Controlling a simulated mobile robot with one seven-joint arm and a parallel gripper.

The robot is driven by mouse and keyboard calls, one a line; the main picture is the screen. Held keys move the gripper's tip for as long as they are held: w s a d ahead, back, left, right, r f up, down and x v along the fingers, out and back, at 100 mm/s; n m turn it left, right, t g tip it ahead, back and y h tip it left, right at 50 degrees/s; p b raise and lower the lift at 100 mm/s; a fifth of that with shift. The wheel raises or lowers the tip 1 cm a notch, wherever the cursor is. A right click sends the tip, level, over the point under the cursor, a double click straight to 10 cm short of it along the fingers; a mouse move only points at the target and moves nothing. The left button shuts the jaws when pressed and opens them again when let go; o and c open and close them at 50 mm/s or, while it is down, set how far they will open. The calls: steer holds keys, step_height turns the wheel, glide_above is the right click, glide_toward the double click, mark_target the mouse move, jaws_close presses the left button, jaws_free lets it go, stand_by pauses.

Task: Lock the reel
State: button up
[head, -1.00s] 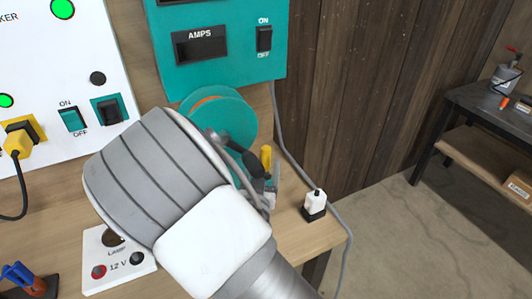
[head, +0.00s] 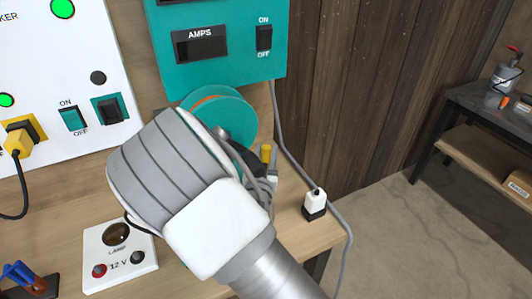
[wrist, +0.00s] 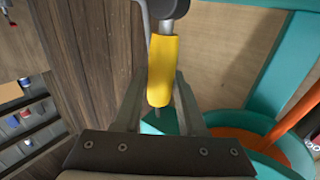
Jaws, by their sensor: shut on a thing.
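The reel (head: 234,110) shows in the head view as teal discs with an orange part, just below the teal panel and partly hidden by my arm. In the wrist view a teal rim with orange inside (wrist: 268,150) is at the lower right. A yellow handle (wrist: 162,72) on a grey metal rod lies between the fingers of my gripper (wrist: 160,85), which is shut on it. In the head view only the yellow tip (head: 265,153) shows beside my wrist; my fingers are mostly hidden there.
The teal panel (head: 218,58) with an AMPS display and switch stands above the reel. A white-and-black plug-like block (head: 315,203) and a grey cable lie right of the arm. A lamp box (head: 118,262) sits at lower left. Open floor lies right of the bench.

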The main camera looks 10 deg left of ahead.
jaws_close()
stand_by(0.8)
steer(key=shift+w+d+f+m+g+b, duration=0.1)
steer(key=shift+w+d+m+g+b, duration=0.25)
steer(key=shift+m, duration=0.25)
steer(key=shift+s, duration=0.1)
steer(key=o, duration=0.9)
jaws_free()
steer(key=shift+o, duration=0.2)
